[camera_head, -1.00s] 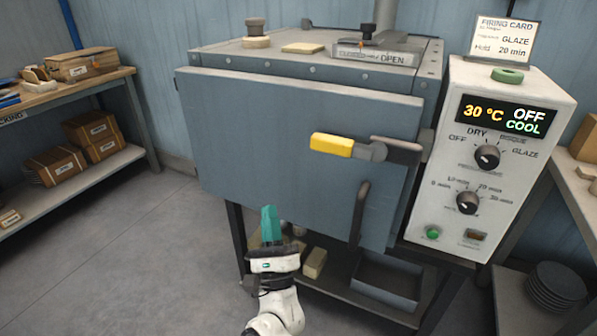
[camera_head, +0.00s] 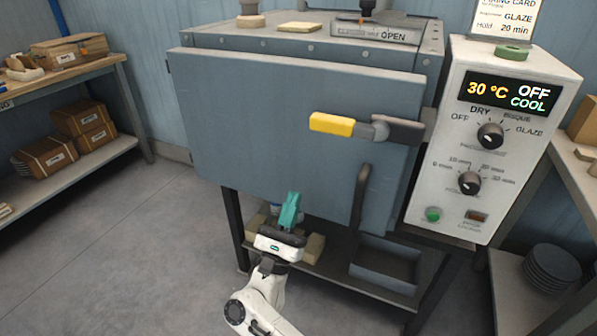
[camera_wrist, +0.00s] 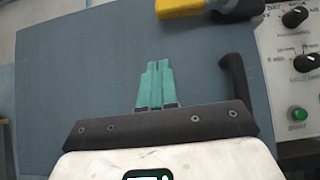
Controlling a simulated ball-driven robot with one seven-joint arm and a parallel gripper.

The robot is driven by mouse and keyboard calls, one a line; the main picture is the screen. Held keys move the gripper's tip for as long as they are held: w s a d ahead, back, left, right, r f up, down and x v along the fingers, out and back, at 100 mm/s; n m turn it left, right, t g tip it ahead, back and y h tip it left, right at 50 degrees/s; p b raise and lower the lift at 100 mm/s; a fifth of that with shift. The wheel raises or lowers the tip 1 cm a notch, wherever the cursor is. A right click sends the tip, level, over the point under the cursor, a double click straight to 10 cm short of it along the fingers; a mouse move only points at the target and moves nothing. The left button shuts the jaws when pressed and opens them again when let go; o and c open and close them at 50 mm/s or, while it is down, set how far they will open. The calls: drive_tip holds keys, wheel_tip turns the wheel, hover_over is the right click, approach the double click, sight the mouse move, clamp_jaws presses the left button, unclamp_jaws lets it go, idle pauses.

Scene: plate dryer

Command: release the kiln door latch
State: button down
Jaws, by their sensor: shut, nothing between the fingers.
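The kiln door (camera_head: 270,130) is a large grey-blue panel on the front of the kiln and looks shut. Its latch (camera_head: 333,124) has a yellow grip pointing left and a dark pivot at the door's right edge. The yellow grip also shows at the top of the wrist view (camera_wrist: 180,8). A dark vertical door handle (camera_head: 361,205) is below the latch. My gripper (camera_head: 291,203), with teal fingers, is shut and empty in front of the door's lower part, below and left of the latch. In the wrist view its fingertips (camera_wrist: 158,66) point up at the door, apart from the latch.
A control box (camera_head: 500,140) right of the door reads 30 °C, OFF, COOL. A shelf under the kiln holds a grey tray (camera_head: 385,268). A workbench (camera_head: 60,90) with boxes is at left. The floor (camera_head: 120,250) at left is clear.

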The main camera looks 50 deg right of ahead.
drive_tip(key=a+r+p+x, duration=0.2)
drive_tip(key=p+x, duration=0.2)
drive_tip(key=x, duration=0.8)
drive_tip(key=shift+s+d, duration=0.15)
drive_tip(key=shift+s, duration=0.2)
drive_tip(key=shift+r+b, duration=0.1)
drive_tip(key=shift+b, duration=0.25)
wheel_tip(320, 180, up, 14)
drive_tip(key=s+m+g+y+b, duration=0.1)
drive_tip(key=m+g+y+b, duration=0.1)
drive_tip(key=m+g+b, duration=0.6)
drive_tip(key=s+d+m+g+y+b, duration=0.1)
drive_tip(key=s+m+g+y+b, duration=0.1)
drive_tip(key=m+g+b, duration=0.7)
drive_tip(key=shift+r+m+y+b, duration=0.2)
drive_tip(key=shift+m+y+b, duration=0.4)
drive_tip(key=shift+m+b, duration=1.5)
drive_tip(key=shift+m+p, duration=0.6)
drive_tip(key=shift+p, duration=0.05)
